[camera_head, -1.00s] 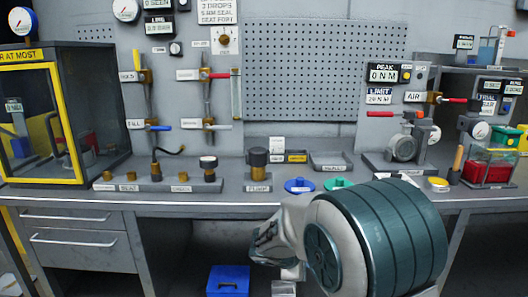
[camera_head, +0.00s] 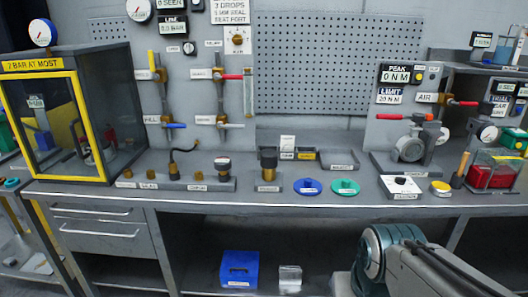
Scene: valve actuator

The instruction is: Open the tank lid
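A clear-walled tank (camera_head: 493,173) with red contents stands at the right end of the bench. Its top edge looks covered, but it is too small to tell the lid's exact state. A larger glass cabinet (camera_head: 75,123) with a yellow front frame and a "7 BAR AT MOST" sign stands at the left end; its front looks shut. I cannot tell for certain which of the two the task calls the tank. My arm shows at the bottom right, below and in front of the bench. My gripper is outside the picture.
The grey bench (camera_head: 380,205) has a clear front strip. A blue disc (camera_head: 308,187), a green disc (camera_head: 345,187) and a yellow round tin (camera_head: 440,187) lie on it. Valves and gauges line the wall. A blue bin (camera_head: 240,268) sits below the bench.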

